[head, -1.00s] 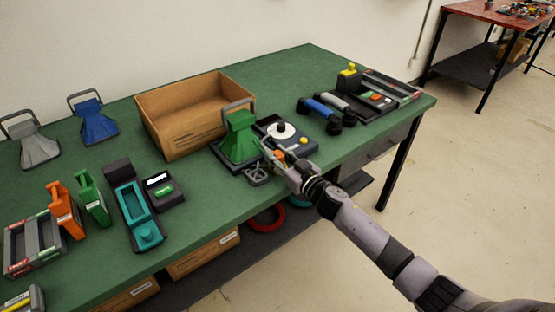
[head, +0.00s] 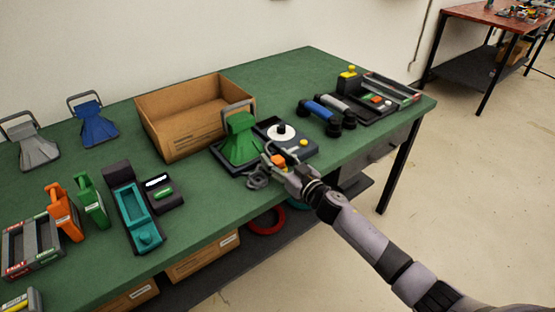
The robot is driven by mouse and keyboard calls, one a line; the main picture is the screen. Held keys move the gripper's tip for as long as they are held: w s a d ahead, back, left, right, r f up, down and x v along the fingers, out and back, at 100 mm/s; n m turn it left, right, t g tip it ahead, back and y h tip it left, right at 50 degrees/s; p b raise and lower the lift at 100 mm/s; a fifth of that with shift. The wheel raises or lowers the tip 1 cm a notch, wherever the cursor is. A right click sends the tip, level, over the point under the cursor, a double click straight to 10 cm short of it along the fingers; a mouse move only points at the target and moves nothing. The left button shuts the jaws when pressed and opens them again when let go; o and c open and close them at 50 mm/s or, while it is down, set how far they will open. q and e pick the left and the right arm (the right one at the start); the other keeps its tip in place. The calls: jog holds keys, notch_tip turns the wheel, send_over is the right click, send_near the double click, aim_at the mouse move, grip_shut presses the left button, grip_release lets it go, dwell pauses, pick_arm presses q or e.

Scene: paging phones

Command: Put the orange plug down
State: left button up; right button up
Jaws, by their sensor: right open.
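A small orange plug (head: 279,160) is at the fingers of my right gripper (head: 268,169), near the front edge of the green table. The right gripper is open. The fingers partly hide the plug, and I cannot tell whether it touches them or rests on the table. The gripper is just in front of the green handset (head: 240,139) and the dark base with a white dial (head: 281,132). My left gripper is not in view.
An open cardboard box (head: 180,140) stands behind the green handset. Blue and grey rollers (head: 320,111) and a parts tray (head: 394,87) lie to the right. Teal, green and orange units stand at left. Bare table (head: 215,205) shows left of the gripper.

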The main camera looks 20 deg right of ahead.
jog(key=shift+r, duration=0.2)
jog(key=shift+s+d, duration=0.1)
jog(key=shift+s, duration=0.1)
jog(key=v, duration=1.1)
jog(key=shift+s, duration=0.3)
jog(key=shift+r, duration=0.15)
